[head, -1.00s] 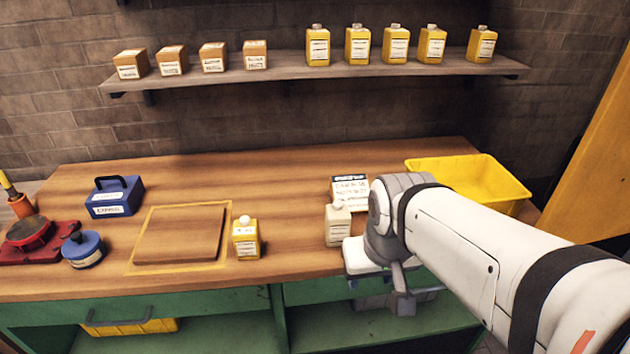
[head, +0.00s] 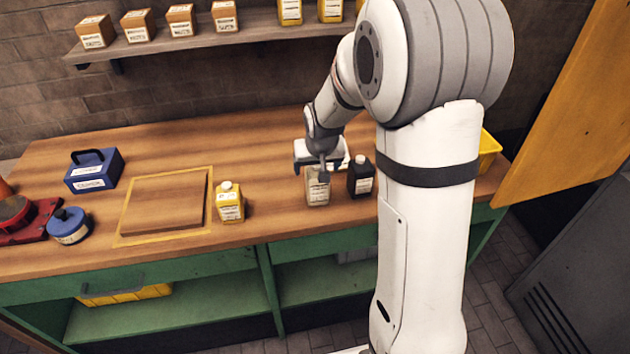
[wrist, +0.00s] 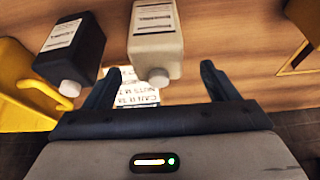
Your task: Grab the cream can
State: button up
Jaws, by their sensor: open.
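The cream can (head: 318,188) stands upright on the wooden bench, right of the yellow can. My gripper (head: 322,167) is just above it, pointing down, and hides its top. In the wrist view the cream can (wrist: 156,38) shows its pale cap and white label. My open gripper (wrist: 160,72) has one finger on each side of the cap, with gaps. The can body lies mostly beyond the fingertips. I cannot tell how deep the fingers reach around it.
A black can (head: 361,178) stands close on the right. A yellow can (head: 230,203) stands to the left beside a framed board (head: 165,206). A yellow bin (head: 489,150) is partly hidden behind my arm. A lettered card (wrist: 140,97) shows beneath the gripper.

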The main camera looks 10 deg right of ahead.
jog(key=shift+s+p+x, duration=0.15)
jog(key=shift+p+x, duration=0.25)
jog(key=shift+x, duration=1.35)
jog(key=shift+s+p+x, duration=0.15)
jog(key=shift+p+x, duration=0.2)
jog(key=shift+x, duration=1.35)
jog(key=shift+d+f, duration=0.1)
jog(key=shift+d, duration=0.05)
jog(key=shift+c, duration=0.3)
jog(key=c, duration=1.3)
